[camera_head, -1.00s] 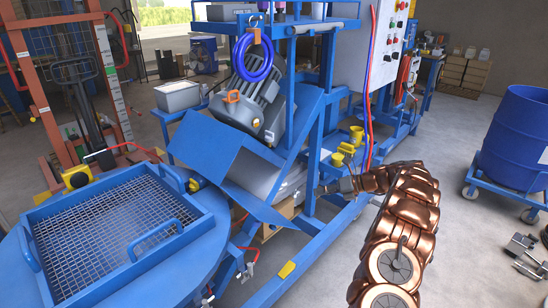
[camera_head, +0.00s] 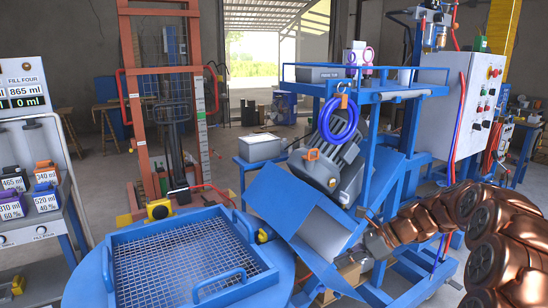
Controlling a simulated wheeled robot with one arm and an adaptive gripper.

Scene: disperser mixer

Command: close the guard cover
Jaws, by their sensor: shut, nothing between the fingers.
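The guard cover (camera_head: 290,207) is a bent blue sheet in the middle of the head view. It hangs tilted on the machine's blue frame, below and in front of the grey motor (camera_head: 330,165), with its grey inner side partly showing. My gripper (camera_head: 368,226) is at the end of the copper-coloured arm, at the right side of the cover's lower part. Its fingers are small and partly hidden, and it appears shut and empty. I cannot tell whether it touches the cover.
A blue round table with a mesh tray (camera_head: 190,262) stands at the front left, close to the cover. The blue machine frame (camera_head: 395,170) and control cabinet (camera_head: 470,100) are at the right. An orange lift frame (camera_head: 135,90) stands behind.

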